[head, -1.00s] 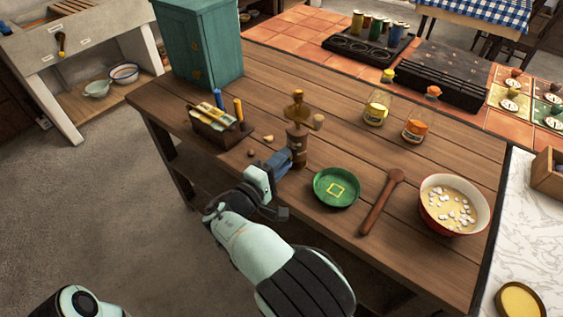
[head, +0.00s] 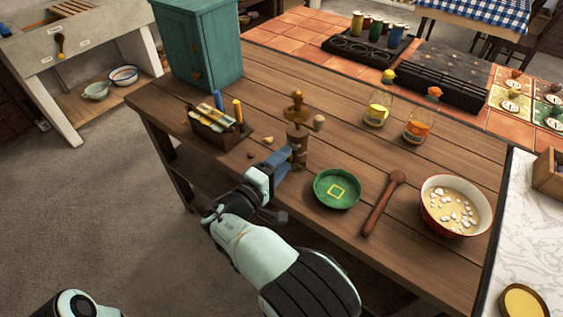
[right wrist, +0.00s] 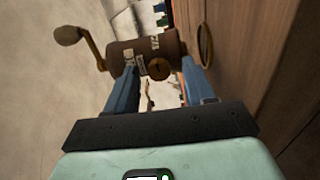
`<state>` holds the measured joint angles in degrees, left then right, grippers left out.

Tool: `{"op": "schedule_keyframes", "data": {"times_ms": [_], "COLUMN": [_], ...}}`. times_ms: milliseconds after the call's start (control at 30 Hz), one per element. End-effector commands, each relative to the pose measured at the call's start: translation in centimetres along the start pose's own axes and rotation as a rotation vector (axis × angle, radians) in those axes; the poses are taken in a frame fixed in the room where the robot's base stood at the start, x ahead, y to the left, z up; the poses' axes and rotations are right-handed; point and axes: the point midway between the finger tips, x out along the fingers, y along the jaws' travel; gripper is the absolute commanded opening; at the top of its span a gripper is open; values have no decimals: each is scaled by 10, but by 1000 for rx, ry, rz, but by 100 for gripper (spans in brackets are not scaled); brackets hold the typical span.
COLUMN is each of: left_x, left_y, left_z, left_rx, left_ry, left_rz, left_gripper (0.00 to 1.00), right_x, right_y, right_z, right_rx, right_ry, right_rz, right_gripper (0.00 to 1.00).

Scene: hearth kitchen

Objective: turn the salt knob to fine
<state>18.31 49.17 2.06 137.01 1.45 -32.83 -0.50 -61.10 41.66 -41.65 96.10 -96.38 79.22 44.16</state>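The salt mill (head: 297,135) stands upright on the wooden table, a brown body with a brass top and a crank handle. In the right wrist view the mill (right wrist: 124,55) lies sideways, with pale labels beside a round brass knob (right wrist: 159,68) on its side. The knob carries a dark mark; the label words are too small to read surely. My right gripper (head: 287,160) is at the near side of the mill. Its blue fingers (right wrist: 160,82) are spread, one on each side of the knob, with gaps between. My left gripper is out of view.
A green bowl (head: 326,201), a wooden spoon (head: 381,205) and a red-rimmed bowl (head: 428,204) are right of the mill. A wooden caddy (head: 209,138) stands to its left, with small pieces between. Two jars (head: 376,110) (head: 416,128) stand behind.

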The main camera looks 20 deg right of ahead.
Motion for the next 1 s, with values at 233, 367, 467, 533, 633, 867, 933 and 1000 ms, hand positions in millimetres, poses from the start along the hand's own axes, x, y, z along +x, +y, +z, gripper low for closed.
{"op": "schedule_keyframes", "data": {"times_ms": [233, 367, 467, 533, 633, 867, 933, 1000], "left_x": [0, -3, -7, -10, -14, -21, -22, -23], "left_y": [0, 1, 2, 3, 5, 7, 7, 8], "left_z": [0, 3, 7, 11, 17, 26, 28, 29], "left_rx": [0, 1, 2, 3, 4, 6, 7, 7], "left_ry": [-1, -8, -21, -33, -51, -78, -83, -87], "left_rz": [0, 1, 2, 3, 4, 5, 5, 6], "left_gripper": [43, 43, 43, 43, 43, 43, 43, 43], "right_x": [-1, -13, -31, -47, -71, -115, -123, -129], "right_y": [1, 1, 2, 2, 2, 1, 1, 1], "right_z": [0, 0, 0, -1, -1, 0, 0, 0], "right_rx": [0, -1, -1, -1, -1, -1, 0, 0], "right_ry": [-1, 2, 3, 4, 5, 2, 1, 1], "right_rz": [2, 2, 2, 3, 2, 2, 2, 1], "right_gripper": [53, 53, 53, 53, 53, 53, 53, 53]}}
